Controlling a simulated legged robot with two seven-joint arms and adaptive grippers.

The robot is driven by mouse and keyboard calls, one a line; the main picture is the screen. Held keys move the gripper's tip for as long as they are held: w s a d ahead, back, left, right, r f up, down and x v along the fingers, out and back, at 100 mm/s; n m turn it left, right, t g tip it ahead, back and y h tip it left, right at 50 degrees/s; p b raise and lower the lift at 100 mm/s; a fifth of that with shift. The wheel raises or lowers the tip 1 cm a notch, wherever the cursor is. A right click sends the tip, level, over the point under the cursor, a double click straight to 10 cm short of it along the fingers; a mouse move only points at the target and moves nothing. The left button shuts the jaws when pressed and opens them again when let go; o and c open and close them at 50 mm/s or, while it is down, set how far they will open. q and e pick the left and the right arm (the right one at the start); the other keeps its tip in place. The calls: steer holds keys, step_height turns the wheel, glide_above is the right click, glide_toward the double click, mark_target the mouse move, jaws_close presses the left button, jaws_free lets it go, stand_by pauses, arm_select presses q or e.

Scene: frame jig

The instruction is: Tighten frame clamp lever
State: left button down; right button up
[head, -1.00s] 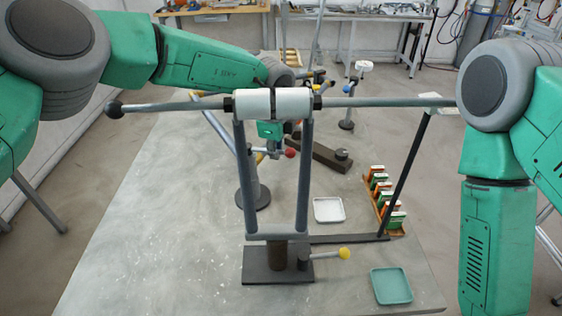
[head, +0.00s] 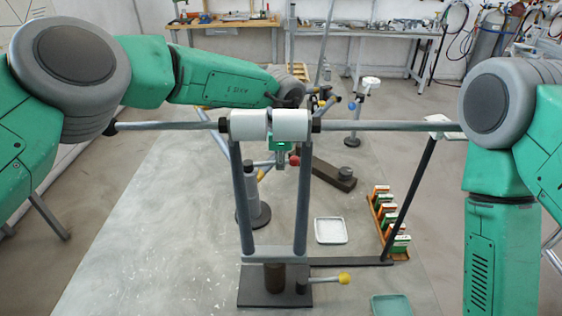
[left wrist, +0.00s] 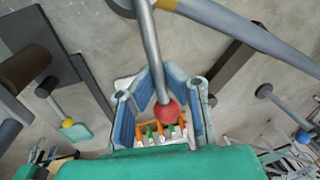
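A thin grey lever with a red ball knob (head: 294,160) shows behind the white rollers of the near stand. In the left wrist view the red knob (left wrist: 167,111) and its rod (left wrist: 149,45) lie between my left gripper's blue-padded fingers. My left gripper (left wrist: 158,100) is open there, with gaps beside the knob. In the head view my left gripper (head: 282,158) is mostly hidden by the stand and rollers. Another lever with a yellow knob (head: 345,278) sticks out from the near stand's base. My right gripper is out of view.
The near stand (head: 240,195) and its long cross bar (head: 385,126) stand in front of my left gripper. A rack of orange and green pieces (head: 383,225), a white tray (head: 331,231) and a teal tray (head: 391,306) lie to the right. The table's left part (head: 150,240) is clear.

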arm_select(q)
steer(key=shift+w+r, duration=0.35)
steer(key=shift+r, duration=0.1)
steer(key=c, duration=1.6)
jaws_free()
steer(key=shift+c, duration=0.2)
steer(key=shift+o, duration=0.2)
steer(key=shift+s+a, duration=0.1)
steer(key=shift+s, duration=0.1)
steer(key=shift+f, duration=0.15)
step_height(320, 180, up, 12)
steer(key=s, duration=0.2)
steer(key=shift+s+f, duration=0.15)
